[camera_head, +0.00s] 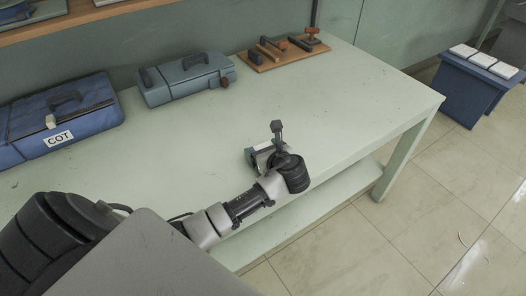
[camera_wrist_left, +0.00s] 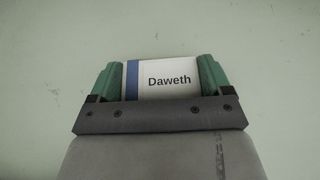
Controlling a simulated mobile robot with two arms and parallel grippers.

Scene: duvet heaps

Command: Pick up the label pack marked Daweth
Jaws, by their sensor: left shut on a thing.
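The label pack marked Daweth (camera_wrist_left: 165,79) is white with a blue band at its left side, and its printed name reads upright in the left wrist view. My left gripper (camera_wrist_left: 158,72) is shut on it, with one green finger along each side. In the head view my left gripper (camera_head: 255,156) is over the front part of the pale table, partly hidden by my own wrist. I cannot tell whether the pack touches the tabletop. My right gripper is out of view.
The pale green table (camera_head: 330,110) is bare around the gripper. Along its back are a blue bag marked COT (camera_head: 88,108), a grey-blue case (camera_head: 185,85) and a wooden board (camera_head: 285,54) with stamps. A blue stool (camera_head: 470,90) with white pads stands at the right.

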